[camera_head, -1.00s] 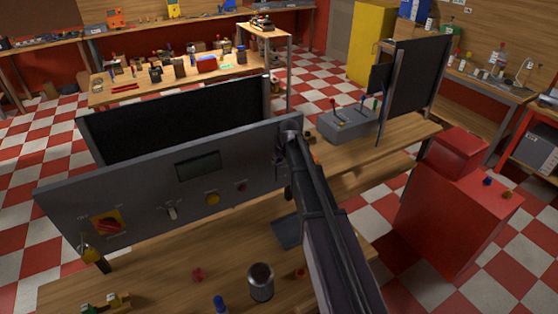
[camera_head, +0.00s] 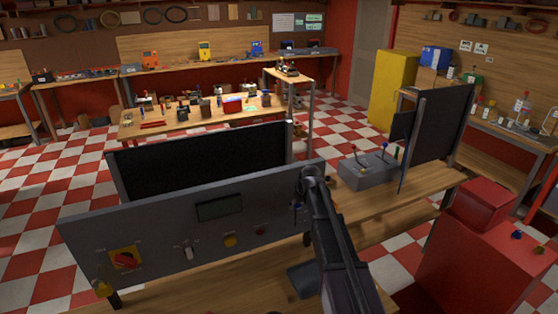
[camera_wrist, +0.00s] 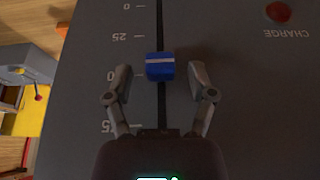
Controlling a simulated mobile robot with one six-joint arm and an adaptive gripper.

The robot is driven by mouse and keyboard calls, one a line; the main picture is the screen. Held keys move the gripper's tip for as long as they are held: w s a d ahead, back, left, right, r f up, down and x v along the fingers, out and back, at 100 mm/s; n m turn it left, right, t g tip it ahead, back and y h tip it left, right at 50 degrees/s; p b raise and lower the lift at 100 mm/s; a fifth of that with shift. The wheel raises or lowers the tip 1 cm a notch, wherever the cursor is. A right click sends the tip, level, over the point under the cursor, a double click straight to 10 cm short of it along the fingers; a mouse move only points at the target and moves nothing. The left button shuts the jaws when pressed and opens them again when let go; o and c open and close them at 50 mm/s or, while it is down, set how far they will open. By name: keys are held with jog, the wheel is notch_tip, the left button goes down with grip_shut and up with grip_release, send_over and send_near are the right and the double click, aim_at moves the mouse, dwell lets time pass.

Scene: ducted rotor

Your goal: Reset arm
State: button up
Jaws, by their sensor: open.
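My gripper (camera_wrist: 160,76) is open in the wrist view, its two fingers apart on either side of a blue slider knob (camera_wrist: 160,66) with a pale stripe. There is a gap between the knob and each finger. The knob sits on a dark slot in a grey panel face with scale marks. A red button marked CHARGE (camera_wrist: 278,11) is at upper right. In the head view, my arm reaches up to the right end of the grey control panel (camera_head: 160,232), where the fingers are too small to make out.
The panel carries a display (camera_head: 219,207), a red and yellow rotary switch (camera_head: 125,259) and other controls. A grey lever box (camera_head: 368,172) stands on the bench to the right. A red cabinet (camera_head: 470,265) is at lower right. Checkered floor is clear beyond.

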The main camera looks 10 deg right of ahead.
jog(key=s+f+m+g+b, duration=0.1)
jog(key=s+f+b, duration=0.4)
jog(key=s, duration=1)
jog(key=s+f+m+g+h+b, duration=0.1)
jog(key=s+f, duration=0.5)
jog(key=s, duration=0.8)
jog(key=m+g+b, duration=0.1)
jog(key=g+b, duration=0.1)
jog(key=b, duration=0.1)
jog(key=shift+s+d+m+b, duration=0.25)
jog(key=shift+s+m+b, duration=0.05)
jog(key=shift+s+b, duration=0.1)
jog(key=shift+f, duration=0.1)
jog(key=shift+c, duration=1)
